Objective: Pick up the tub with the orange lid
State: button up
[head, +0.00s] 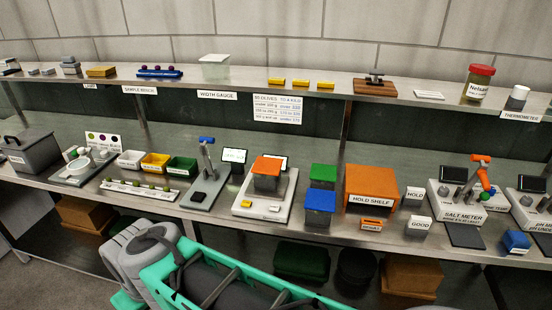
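The tub with the orange lid (267,174) sits upright on a white scale-like base (258,209) near the middle of the counter. Its body looks dark and see-through, and the flat orange lid covers its top. Part of my own arm or body, grey and green, fills the bottom left of the head view, below the counter's front edge and apart from the tub. I cannot make out my gripper's fingers anywhere in the head view.
A grey stand with a blue-topped lever (207,175) is close left. A small display (234,155) stands behind. A raised shelf (330,88) runs along the back.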

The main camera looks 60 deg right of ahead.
aim_at(267, 172)
jog(key=z, duration=1.75)
